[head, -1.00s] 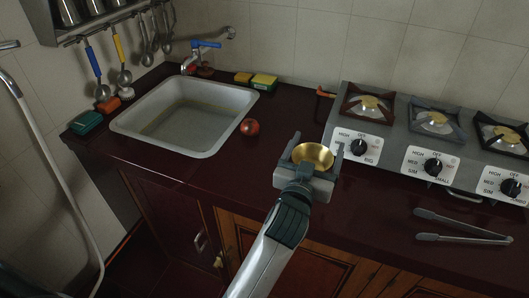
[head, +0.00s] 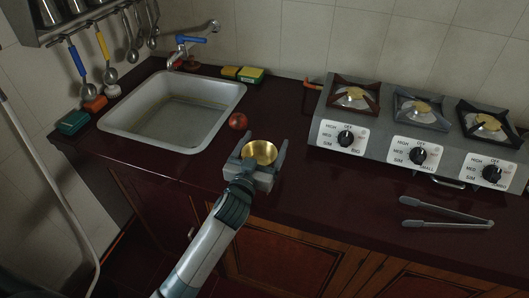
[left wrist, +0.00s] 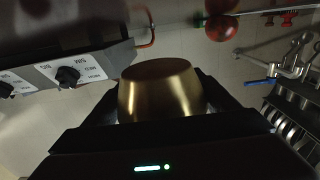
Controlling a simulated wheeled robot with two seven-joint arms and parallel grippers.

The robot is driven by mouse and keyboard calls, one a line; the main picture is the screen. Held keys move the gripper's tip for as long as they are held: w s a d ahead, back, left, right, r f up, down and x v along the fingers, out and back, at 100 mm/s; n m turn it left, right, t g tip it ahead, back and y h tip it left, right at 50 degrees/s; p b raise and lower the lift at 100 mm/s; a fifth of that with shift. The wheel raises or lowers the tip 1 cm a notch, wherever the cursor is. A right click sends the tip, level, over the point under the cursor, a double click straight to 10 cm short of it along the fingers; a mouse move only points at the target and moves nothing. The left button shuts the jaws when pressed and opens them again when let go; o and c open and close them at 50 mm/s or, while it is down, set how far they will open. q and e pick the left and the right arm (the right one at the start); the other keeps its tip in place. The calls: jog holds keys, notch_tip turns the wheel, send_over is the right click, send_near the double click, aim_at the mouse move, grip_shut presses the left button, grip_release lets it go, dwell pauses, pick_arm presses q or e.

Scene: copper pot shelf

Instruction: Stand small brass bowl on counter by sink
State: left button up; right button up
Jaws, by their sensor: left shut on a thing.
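The small brass bowl (head: 261,153) is between the fingers of my left gripper (head: 262,158), which is shut on it. In the head view the bowl's open side faces the camera, and it appears over the counter between the sink and the stove. The bowl also fills the middle of the left wrist view (left wrist: 162,92), with dark fingers on both sides. I cannot tell whether its base touches the counter. The sink (head: 176,112) is a grey basin to the left of the bowl. The dark red counter (head: 330,195) surrounds it. My right gripper is not in view.
A red tomato-like fruit (head: 238,121) sits between sink and bowl. The stove (head: 385,130) stands to the right, with tongs (head: 445,214) in front of it. Sponges (head: 243,74) lie behind the sink, near the faucet (head: 184,50). Counter right of the gripper is clear.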

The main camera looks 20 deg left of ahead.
aim_at(264, 154)
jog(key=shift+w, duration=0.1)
pick_arm(q)
jog(key=shift+f, duration=0.6)
notch_tip(264, 154, down, 2)
jog(key=shift+f, duration=0.45)
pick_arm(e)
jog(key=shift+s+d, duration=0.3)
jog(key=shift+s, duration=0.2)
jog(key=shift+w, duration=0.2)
pick_arm(q)
jog(key=shift+f, duration=0.1)
jog(key=o, duration=1.2)
jog(key=shift+c, duration=0.2)
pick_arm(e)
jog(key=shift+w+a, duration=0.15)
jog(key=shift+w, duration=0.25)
